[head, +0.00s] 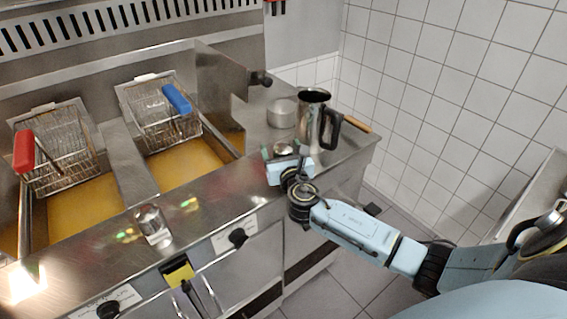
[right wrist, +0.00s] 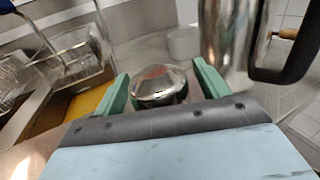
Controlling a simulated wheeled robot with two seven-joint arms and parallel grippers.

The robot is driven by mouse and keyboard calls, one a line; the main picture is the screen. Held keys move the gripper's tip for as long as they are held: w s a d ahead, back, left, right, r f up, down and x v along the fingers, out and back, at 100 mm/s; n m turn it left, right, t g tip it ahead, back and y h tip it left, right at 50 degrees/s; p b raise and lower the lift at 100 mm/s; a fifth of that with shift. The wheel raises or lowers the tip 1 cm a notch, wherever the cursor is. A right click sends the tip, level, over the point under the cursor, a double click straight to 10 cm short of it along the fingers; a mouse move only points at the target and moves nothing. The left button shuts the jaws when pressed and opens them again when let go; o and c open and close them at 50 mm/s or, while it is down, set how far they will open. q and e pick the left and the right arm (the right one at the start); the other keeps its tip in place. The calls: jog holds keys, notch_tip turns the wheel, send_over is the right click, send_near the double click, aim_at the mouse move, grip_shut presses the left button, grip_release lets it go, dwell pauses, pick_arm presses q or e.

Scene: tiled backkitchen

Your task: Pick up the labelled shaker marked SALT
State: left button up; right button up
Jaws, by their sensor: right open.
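My right gripper (head: 285,156) is open at the front right of the steel counter. In the right wrist view its green fingers (right wrist: 160,82) stand on either side of a shaker with a domed metal cap (right wrist: 159,90). A gap shows beside the cap, and the lower body is hidden by the gripper. In the head view this shaker's cap (head: 284,147) shows just beyond the gripper. A second shaker, clear with a metal look (head: 152,225), stands on the counter's front ledge to the left. I cannot read a SALT label on either one. My left gripper is not in view.
A tall steel jug (head: 311,118) with a black handle stands close behind the right gripper. A round metal container (head: 281,113) is beside it. Two fryer baskets, red-handled (head: 60,160) and blue-handled (head: 155,112), hang over yellow oil. Ledge between the shakers is clear.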

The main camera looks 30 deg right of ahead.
jog(key=c, duration=1.2)
